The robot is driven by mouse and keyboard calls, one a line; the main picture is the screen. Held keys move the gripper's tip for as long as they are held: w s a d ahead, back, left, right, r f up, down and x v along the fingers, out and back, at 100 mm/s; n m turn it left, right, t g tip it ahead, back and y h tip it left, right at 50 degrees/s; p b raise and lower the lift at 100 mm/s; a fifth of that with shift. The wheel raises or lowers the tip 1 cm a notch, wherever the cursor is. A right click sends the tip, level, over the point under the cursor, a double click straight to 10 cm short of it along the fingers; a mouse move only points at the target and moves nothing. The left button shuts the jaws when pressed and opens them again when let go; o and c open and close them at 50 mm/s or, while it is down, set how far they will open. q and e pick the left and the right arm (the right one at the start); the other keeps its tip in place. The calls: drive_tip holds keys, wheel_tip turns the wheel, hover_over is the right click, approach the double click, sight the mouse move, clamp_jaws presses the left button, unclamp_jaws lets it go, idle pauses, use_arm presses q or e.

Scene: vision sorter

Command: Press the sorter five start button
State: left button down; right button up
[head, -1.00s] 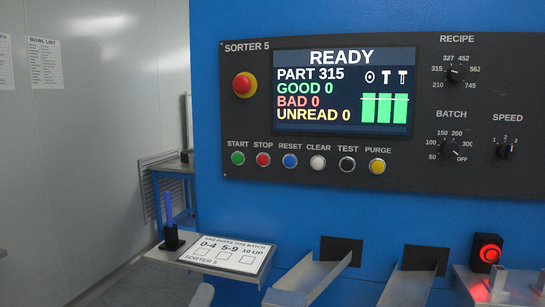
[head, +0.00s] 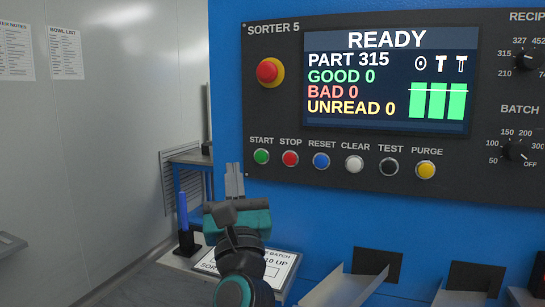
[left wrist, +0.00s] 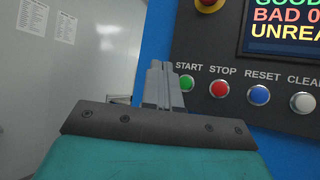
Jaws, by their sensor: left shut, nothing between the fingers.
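The sorter 5 panel (head: 215,20) is dark grey on a blue cabinet, and its screen (head: 390,75) reads READY, part 315, good 0, bad 0, unread 0. The green start button (head: 261,156) is leftmost in the button row under the screen. It also shows in the left wrist view (left wrist: 187,83), just right of my fingertips. My left gripper (head: 234,168) is shut and empty, pointing up, below and left of the start button in the head view. In the left wrist view my fingers (left wrist: 157,68) are together; contact with the panel does not show. My right gripper is not in view.
The red stop button (head: 290,158) is beside start, then blue reset (head: 321,160) and others. A red emergency button (head: 268,71) is above. Below are a tally card (head: 284,266), a blue marker in a black stand (head: 184,212), and chutes (head: 352,290).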

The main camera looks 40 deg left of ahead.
sight(261, 156)
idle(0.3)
use_arm(q)
drive_tip(key=shift+w+a+b, duration=0.3)
drive_tip(key=shift+w+a, duration=0.15)
drive_tip(key=shift+w, duration=0.95)
drive_tip(key=shift+w+a+b, duration=0.3)
drive_tip(key=shift+w+a, duration=0.1)
drive_tip(key=shift+w, duration=1)
drive_tip(key=shift+w+a+b, duration=0.3)
drive_tip(key=shift+w+a, duration=0.15)
drive_tip(key=shift+w, duration=0.95)
drive_tip(key=shift+w+a, duration=0.15)
drive_tip(key=shift+w, duration=0.25)
